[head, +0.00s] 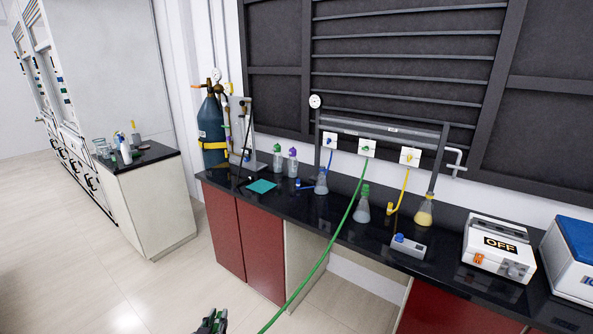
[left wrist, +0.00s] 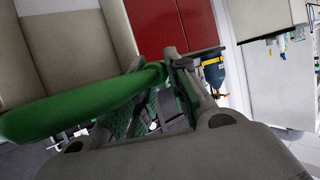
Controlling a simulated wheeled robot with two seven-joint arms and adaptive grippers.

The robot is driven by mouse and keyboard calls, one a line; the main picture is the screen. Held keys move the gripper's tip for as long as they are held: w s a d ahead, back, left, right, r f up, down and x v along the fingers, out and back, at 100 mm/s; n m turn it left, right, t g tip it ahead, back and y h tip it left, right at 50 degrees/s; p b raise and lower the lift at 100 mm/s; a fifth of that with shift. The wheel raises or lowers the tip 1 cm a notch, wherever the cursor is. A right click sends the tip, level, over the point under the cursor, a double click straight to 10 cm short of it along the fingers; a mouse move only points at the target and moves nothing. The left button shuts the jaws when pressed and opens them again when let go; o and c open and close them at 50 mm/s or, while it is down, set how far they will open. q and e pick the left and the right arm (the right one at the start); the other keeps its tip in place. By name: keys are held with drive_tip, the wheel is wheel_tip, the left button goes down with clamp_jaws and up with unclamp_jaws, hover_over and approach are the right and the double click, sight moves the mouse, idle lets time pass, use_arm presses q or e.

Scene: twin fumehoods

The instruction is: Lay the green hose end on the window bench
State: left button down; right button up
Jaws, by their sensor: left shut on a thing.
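The green hose (head: 318,262) runs from the green wall outlet (head: 367,149) down across the black window bench (head: 437,268) and over its front edge toward the floor at the bottom of the head view. My left gripper (head: 212,321) shows at the bottom edge, low in front of the bench and apart from it. In the left wrist view the green hose (left wrist: 75,108) comes in from the left, and its end part sits between the fingers of my left gripper (left wrist: 160,95), which is shut on it. The hose tip is partly hidden by the fingers. My right gripper is not seen.
The bench holds bottles (head: 278,161), a teal mat (head: 262,186), flasks (head: 362,206), a small grey device (head: 408,245) and a box reading OFF (head: 498,248). A gas cylinder (head: 211,130) stands left. Floor at the left is clear.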

use_arm(q)
drive_tip(key=shift+r, duration=0.15)
idle(0.7)
drive_tip(key=d+r+m+g+h, duration=0.1)
drive_tip(key=d+r+m+h, duration=0.3)
drive_tip(key=d+r, duration=0.3)
drive_tip(key=s+d+r+m+g+h, duration=0.1)
drive_tip(key=d+r+m+h, duration=0.3)
drive_tip(key=d+r, duration=0.4)
drive_tip(key=shift+r+g+h, duration=0.4)
drive_tip(key=shift+r+g, duration=0.2)
drive_tip(key=shift+r, duration=2.6)
drive_tip(key=shift+f, duration=0.1)
drive_tip(key=w+d+f+m+g+h, duration=0.3)
drive_tip(key=w+d+f+m+g, duration=0.1)
drive_tip(key=f, duration=0.1)
drive_tip(key=shift+w+d+f+m, duration=0.25)
drive_tip(key=shift+w+f+m, duration=0.05)
drive_tip(key=shift+w+f, duration=0.05)
drive_tip(key=shift+d+r+t, duration=0.1)
drive_tip(key=shift+r+t, duration=0.2)
drive_tip(key=shift+w+d+r+n+t+y, duration=0.15)
drive_tip(key=shift+r+n+t+y, duration=0.25)
drive_tip(key=shift+n, duration=0.4)
